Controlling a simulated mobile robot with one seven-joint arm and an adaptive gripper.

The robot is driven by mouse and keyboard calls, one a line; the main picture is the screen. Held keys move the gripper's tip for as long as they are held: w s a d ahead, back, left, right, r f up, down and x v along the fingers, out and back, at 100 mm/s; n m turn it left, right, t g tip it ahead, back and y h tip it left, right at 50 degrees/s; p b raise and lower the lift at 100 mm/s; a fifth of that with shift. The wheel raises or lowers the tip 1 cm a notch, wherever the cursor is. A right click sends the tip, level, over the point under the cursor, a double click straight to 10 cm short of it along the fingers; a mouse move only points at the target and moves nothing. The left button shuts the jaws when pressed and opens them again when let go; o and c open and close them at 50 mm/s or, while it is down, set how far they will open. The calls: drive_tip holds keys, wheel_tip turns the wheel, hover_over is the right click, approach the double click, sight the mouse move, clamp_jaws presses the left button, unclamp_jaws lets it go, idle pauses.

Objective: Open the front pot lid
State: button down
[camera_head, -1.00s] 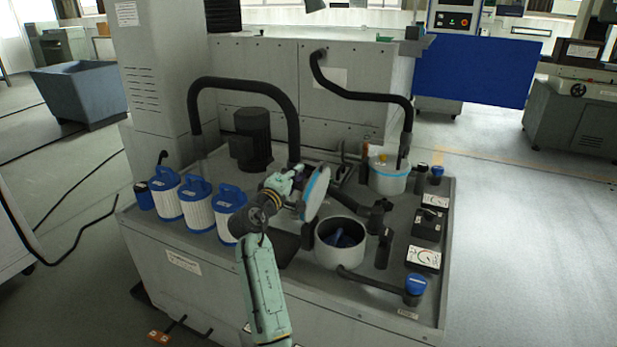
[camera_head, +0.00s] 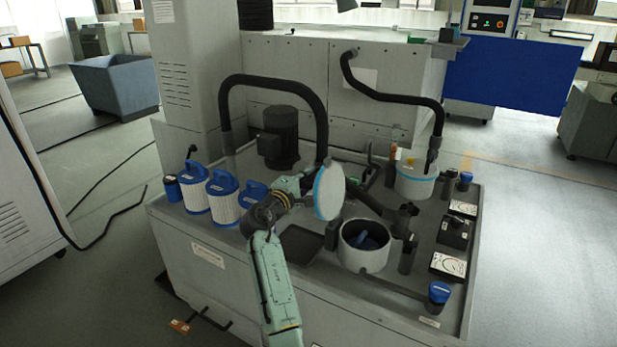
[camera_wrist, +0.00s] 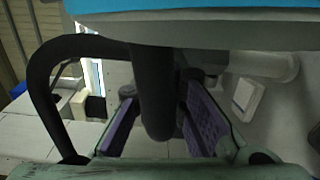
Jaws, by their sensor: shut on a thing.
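The front pot (camera_head: 362,252) is a white cylinder with its mouth uncovered, and blue stuff shows inside. Its lid (camera_head: 329,192), a pale disc with a blue rim, stands nearly upright on edge at the pot's left rear. My gripper (camera_head: 303,184) is on the lid's left side, partly hidden by it. In the wrist view the lid's blue and grey edge (camera_wrist: 200,22) fills the top. A dark bar-like handle (camera_wrist: 152,95) runs down between my two purple-padded fingers, and my gripper is shut on it.
The rear pot (camera_head: 415,181) has its lid on. Blue-topped filter cartridges (camera_head: 222,197) stand left of my arm. A black motor (camera_head: 280,145) and thick black hoses (camera_head: 272,80) are behind. Gauges and a blue-capped valve (camera_head: 438,295) are on the right.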

drive_tip(key=shift+r, duration=0.15)
drive_tip(key=c, duration=1.6)
unclamp_jaws()
drive_tip(key=shift+d, duration=0.1)
drive_tip(key=v, duration=1.2)
